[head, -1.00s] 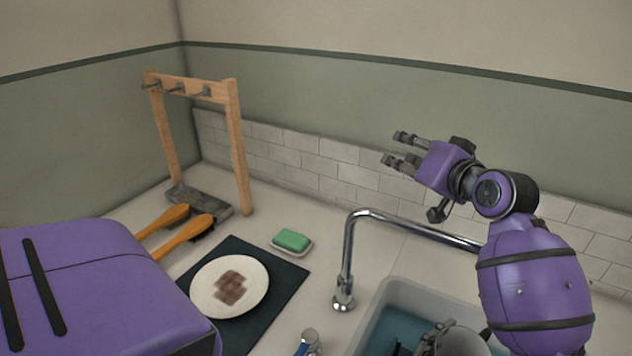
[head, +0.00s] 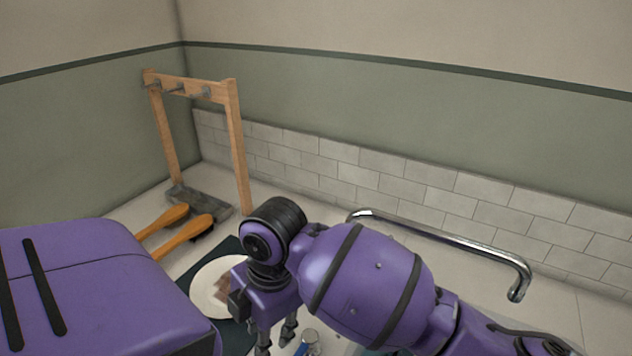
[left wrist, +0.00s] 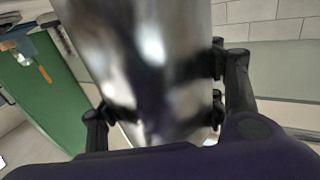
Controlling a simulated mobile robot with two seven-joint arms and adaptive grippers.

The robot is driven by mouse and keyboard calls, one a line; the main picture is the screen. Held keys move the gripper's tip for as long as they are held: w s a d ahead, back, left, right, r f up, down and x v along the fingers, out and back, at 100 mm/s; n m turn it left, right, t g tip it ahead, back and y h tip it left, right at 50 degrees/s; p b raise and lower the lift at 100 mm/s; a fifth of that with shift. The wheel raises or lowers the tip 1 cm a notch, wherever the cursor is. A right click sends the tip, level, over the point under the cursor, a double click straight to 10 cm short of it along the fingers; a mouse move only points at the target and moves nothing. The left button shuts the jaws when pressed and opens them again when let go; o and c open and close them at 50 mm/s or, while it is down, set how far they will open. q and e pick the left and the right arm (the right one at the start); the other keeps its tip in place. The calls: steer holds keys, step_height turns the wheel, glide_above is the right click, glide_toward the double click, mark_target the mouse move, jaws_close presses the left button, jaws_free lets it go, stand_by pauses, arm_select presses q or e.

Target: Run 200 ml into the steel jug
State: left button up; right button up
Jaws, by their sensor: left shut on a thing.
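A shiny steel vessel, which looks like the steel jug (left wrist: 145,50), fills the middle of the left wrist view. My left gripper (left wrist: 160,105) is shut on it, a finger on each side. In the head view the jug and left gripper are hidden behind my right arm. The chrome tap spout (head: 440,238) arches rightward, its end bent down. A small chrome tap handle with a blue mark (head: 309,343) shows at the bottom edge. My right gripper (head: 276,338) points down just left of this handle, its fingers apart and empty. Water level inside the jug is not visible.
My right arm covers most of the sink. A white plate with a brown stain (head: 208,286) lies on a dark mat (head: 232,246). Two orange-handled brushes (head: 182,232) lie near a wooden rack with hooks (head: 238,140). The tiled wall (head: 420,190) runs behind.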

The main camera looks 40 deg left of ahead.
mark_target(299, 355)
steer(key=w+d+f+n, duration=0.1)
steer(key=f, duration=0.3)
steer(key=w+f+n+h, duration=0.1)
steer(key=f, duration=0.3)
steer(key=w+d+f+n+t, duration=0.1)
steer(key=f, duration=0.3)
steer(key=shift+d, duration=0.3)
steer(key=shift+c, duration=0.2)
jaws_close()
